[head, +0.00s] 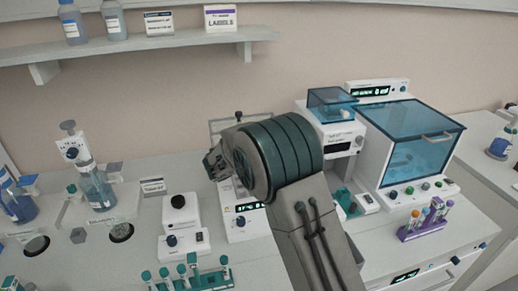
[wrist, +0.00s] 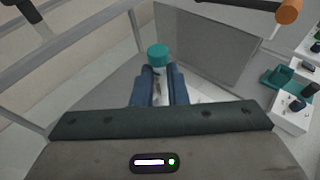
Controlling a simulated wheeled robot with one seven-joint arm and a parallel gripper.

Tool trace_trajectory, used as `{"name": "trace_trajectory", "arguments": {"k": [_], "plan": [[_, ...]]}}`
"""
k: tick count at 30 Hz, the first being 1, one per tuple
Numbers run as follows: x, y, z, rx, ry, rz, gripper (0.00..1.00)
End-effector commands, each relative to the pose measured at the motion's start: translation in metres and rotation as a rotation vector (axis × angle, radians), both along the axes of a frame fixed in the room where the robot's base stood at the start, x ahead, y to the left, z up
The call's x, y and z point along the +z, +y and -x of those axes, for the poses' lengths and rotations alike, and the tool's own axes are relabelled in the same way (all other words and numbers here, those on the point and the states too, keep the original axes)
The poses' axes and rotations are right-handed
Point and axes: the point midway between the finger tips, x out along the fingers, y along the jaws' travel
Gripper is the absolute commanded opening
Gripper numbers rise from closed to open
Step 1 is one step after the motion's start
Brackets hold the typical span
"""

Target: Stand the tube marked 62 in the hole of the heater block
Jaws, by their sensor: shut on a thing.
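In the wrist view my gripper (wrist: 160,88) is shut on a tube with a teal cap (wrist: 158,54). The cap stands above the blue fingertips, and the tube body is mostly hidden between them. No number can be read on it. In the head view my arm hides the gripper and the tube. I cannot tell for certain which device is the heater block. A white unit with a lit green display (head: 246,207) stands in the middle, partly behind my arm, and no hole shows on it.
A teal rack (head: 215,281) with teal-capped tubes is at the front. A purple rack (head: 424,232) holds tubes at the right, before a blue-windowed cabinet (head: 405,150). Bottles (head: 98,188) stand at the left.

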Motion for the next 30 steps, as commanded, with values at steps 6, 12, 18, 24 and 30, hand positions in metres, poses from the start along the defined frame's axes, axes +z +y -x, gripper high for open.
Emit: {"name": "trace_trajectory", "arguments": {"k": [6, 12, 18, 24, 30], "plan": [[-0.0091, -0.0001, 0.0000, 0.000, 0.000, 0.000, 0.00], [-0.0087, -0.0001, 0.0000, 0.000, 0.000, -0.001, 0.00], [-0.0104, 0.0004, 0.0004, 0.000, 0.000, 0.000, 0.00], [-0.0104, 0.0008, 0.0009, 0.001, 0.000, 0.000, 0.00], [-0.0107, 0.0007, 0.0009, 0.000, 0.000, 0.000, 0.00]]}}
